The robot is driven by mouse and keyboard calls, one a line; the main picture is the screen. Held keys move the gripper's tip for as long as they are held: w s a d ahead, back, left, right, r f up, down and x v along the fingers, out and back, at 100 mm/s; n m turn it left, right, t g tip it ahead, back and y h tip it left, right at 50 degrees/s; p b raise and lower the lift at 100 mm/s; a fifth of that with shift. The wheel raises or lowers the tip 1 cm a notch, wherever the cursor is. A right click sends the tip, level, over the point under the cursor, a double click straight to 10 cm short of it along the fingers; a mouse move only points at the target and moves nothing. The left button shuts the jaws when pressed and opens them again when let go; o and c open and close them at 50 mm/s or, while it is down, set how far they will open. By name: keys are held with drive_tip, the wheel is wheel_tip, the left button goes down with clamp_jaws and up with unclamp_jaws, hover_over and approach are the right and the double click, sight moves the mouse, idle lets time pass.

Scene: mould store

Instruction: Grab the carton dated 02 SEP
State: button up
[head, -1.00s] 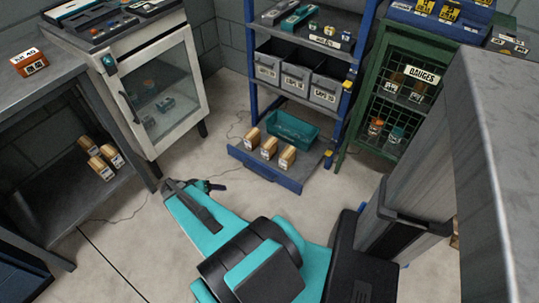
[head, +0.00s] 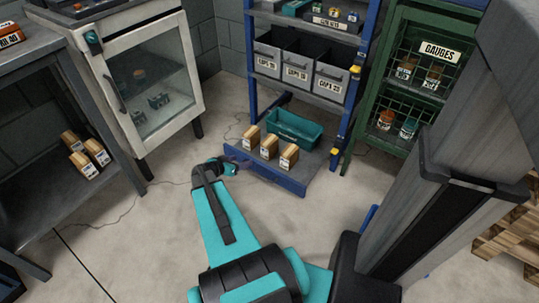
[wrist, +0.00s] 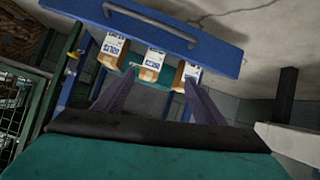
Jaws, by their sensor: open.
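Three tan cartons with white labels stand in a row on the low blue pull-out shelf (head: 265,178): left (head: 251,137), middle (head: 269,147) and right (head: 289,157). They also show in the wrist view, as a left (wrist: 113,50), a middle (wrist: 151,65) and a right carton (wrist: 187,74). Several similar cartons (head: 97,152) stand on the lower shelf of the grey bench at left. The dates are too small to read. My gripper (head: 232,168) is open and empty, just left of the blue shelf's front. In the wrist view its fingers (wrist: 160,92) point towards the row.
A teal bin (head: 294,128) sits behind the cartons. Grey bins (head: 296,74) fill the rack shelf above. A blue front panel with a handle (wrist: 175,35) edges the shelf. A white glass-door cabinet (head: 150,80) stands left, a green mesh cabinet (head: 420,80) right. The floor between is clear.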

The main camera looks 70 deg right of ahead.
drive_tip(key=m+h+b, duration=0.1)
drive_tip(key=m+b, duration=0.1)
drive_tip(key=b, duration=0.3)
approach(265, 148)
drive_tip(key=f, duration=0.2)
drive_tip(key=shift+w+d+r+g+h+b, duration=0.1)
drive_tip(key=shift+d+r+g+h+b, duration=0.2)
drive_tip(key=shift+d+r+h, duration=0.15)
drive_tip(key=shift+f, duration=0.1)
drive_tip(key=b+x, duration=0.1)
drive_tip(key=x, duration=0.6)
drive_tip(key=shift+d+f+b, duration=0.25)
drive_tip(key=shift+b, duration=0.15)
drive_tip(key=shift+d+f, duration=0.1)
drive_tip(key=shift+d, duration=0.3)
drive_tip(key=shift+b+x, duration=1.05)
drive_tip(key=shift+x, duration=1.6)
